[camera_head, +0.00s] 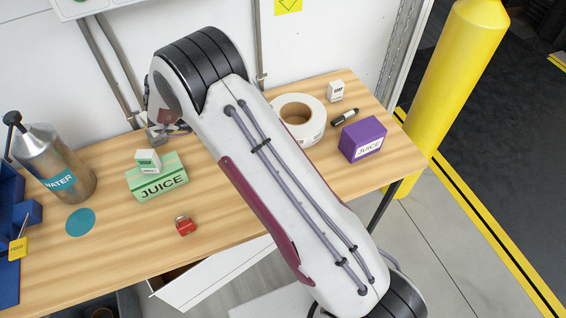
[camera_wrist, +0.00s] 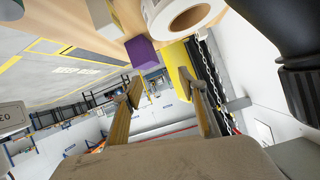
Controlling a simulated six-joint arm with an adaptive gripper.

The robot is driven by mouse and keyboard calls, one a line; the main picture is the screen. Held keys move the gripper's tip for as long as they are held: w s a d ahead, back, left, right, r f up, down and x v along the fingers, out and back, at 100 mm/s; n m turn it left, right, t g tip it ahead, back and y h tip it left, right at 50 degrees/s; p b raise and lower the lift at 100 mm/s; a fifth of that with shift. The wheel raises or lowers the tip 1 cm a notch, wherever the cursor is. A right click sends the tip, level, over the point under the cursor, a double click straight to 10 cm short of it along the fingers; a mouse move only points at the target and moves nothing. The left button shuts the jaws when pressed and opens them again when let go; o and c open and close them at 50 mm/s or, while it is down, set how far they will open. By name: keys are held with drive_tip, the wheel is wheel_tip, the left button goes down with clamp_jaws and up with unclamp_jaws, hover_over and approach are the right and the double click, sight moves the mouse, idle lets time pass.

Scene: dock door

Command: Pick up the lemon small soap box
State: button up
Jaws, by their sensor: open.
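Two small white boxes with green markings could be the lemon soap box; their print is too small to read. One small white box (camera_head: 148,161) sits on top of the green juice box (camera_head: 157,181), left of my arm. The other small white box (camera_head: 336,90) stands at the back right of the table, beside the paper roll. My gripper (camera_head: 168,128) is near the wall, above and behind the green juice box, partly hidden by my arm. In the wrist view my gripper (camera_wrist: 160,82) shows its two fingers spread with nothing between them.
On the wooden table (camera_head: 235,245) stand a steel water bottle (camera_head: 50,165), a red item (camera_head: 184,225), a teal disc (camera_head: 80,222), a white roll (camera_head: 298,118), a dark marker (camera_head: 345,117) and a purple juice box (camera_head: 362,139). A blue bin (camera_head: 10,240) is at left. A yellow post (camera_head: 455,85) stands right.

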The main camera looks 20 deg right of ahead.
drive_tip(key=shift+n+g+h, duration=0.5)
drive_tip(key=shift+n+g, duration=0.1)
drive_tip(key=shift+n, duration=0.1)
drive_tip(key=s+a+f, duration=0.1)
drive_tip(key=f, duration=0.2)
drive_tip(key=s+a+f, duration=0.1)
drive_tip(key=s+f, duration=0.1)
drive_tip(key=f, duration=0.1)
drive_tip(key=s+a+f, duration=0.1)
drive_tip(key=f, duration=0.2)
drive_tip(key=shift+s+f, duration=0.15)
drive_tip(key=shift+f, duration=0.25)
drive_tip(key=shift+d, duration=0.2)
drive_tip(key=shift+x, duration=1.2)
drive_tip(key=shift+f, duration=0.1)
drive_tip(key=shift+f+x, duration=0.2)
drive_tip(key=shift+x, duration=1.05)
drive_tip(key=shift+f+x, duration=0.15)
drive_tip(key=shift+x, duration=1.15)
drive_tip(key=shift+s+a, duration=0.15)
drive_tip(key=shift+s, duration=0.05)
clamp_jaws()
